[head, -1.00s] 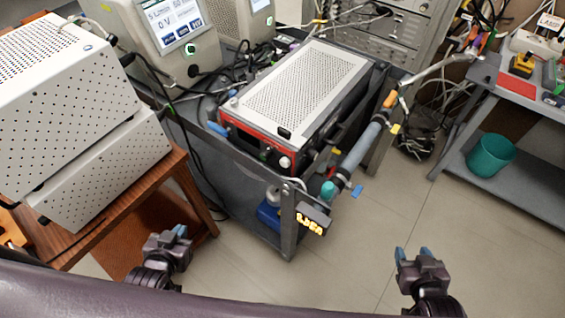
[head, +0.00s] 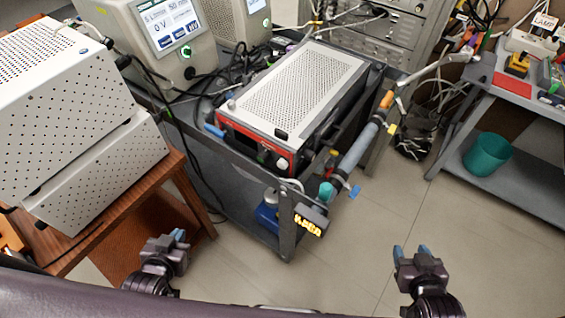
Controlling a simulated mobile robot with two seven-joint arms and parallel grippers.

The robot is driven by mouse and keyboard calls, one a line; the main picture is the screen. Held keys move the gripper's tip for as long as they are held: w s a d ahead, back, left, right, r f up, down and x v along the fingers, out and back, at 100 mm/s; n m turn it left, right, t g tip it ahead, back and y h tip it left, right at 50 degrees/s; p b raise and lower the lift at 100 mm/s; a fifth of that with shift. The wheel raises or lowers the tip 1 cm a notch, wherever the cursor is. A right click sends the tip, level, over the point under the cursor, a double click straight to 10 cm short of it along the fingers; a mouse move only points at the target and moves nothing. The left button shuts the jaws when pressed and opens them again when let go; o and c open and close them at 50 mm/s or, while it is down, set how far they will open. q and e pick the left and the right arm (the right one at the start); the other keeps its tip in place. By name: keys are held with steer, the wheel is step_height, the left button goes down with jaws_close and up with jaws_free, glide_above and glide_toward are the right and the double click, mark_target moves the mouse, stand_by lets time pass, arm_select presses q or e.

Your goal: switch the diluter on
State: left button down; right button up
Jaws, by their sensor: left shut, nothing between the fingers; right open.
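No label names the diluter, and I cannot tell for sure which device it is. A box with a perforated light top and red-and-black front (head: 252,143) sits on the grey cart, with a pale round knob (head: 282,163) at its front corner. My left gripper (head: 180,236) is shut and empty, low at the left, apart from the cart. My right gripper (head: 411,249) is open and empty over the floor at the right.
Perforated white boxes (head: 95,165) stand on a wooden table (head: 160,205) at the left. A monitor unit (head: 165,30) stands behind. A grey pipe (head: 360,146) runs along the cart's right side. A teal bin (head: 487,154) sits on the right table's shelf. Floor between is clear.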

steer(key=shift+s, duration=0.15)
steer(key=shift+s+f, duration=0.25)
steer(key=shift+s, duration=0.1)
steer(key=shift+w+r, duration=0.1)
steer(key=shift+w, duration=0.1)
steer(key=shift+w+r, duration=0.15)
steer(key=shift+w, duration=0.15)
